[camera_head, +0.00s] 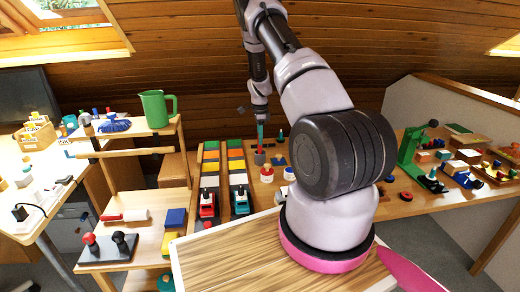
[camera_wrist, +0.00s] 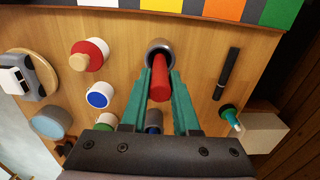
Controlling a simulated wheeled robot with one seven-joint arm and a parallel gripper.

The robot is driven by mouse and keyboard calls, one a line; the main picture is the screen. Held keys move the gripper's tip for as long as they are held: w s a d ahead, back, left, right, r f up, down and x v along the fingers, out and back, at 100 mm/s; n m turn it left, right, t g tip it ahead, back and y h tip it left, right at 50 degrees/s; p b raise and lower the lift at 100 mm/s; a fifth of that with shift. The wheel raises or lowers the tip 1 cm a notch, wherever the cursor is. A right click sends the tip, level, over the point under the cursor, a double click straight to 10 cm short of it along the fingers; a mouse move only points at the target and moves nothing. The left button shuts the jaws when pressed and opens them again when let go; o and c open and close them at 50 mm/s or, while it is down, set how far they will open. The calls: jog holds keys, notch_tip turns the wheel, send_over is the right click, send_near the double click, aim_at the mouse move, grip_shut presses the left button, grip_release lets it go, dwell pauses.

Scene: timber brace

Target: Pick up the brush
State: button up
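A red upright handle (camera_wrist: 160,78) stands with its far end in a round grey cup (camera_wrist: 160,46) in the wrist view. It may be the brush's handle; no bristles show. My gripper (camera_wrist: 161,85) has its two teal fingers on either side of this handle, close against it; whether they press on it cannot be told. In the head view my gripper (camera_head: 260,132) points down just above the grey cup (camera_head: 259,158) on the workbench, where the handle is too small to make out.
A red-and-wood piece (camera_wrist: 90,54), a blue-topped white pot (camera_wrist: 99,95) and a black bar (camera_wrist: 228,73) lie around the cup. Coloured tiles (camera_wrist: 220,8) line the bench. A green jug (camera_head: 155,108) stands on the left shelf, a green press (camera_head: 412,146) at right.

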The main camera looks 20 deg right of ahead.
grip_shut()
notch_tip(320, 180, up, 10)
dwell(0.4)
dwell(0.3)
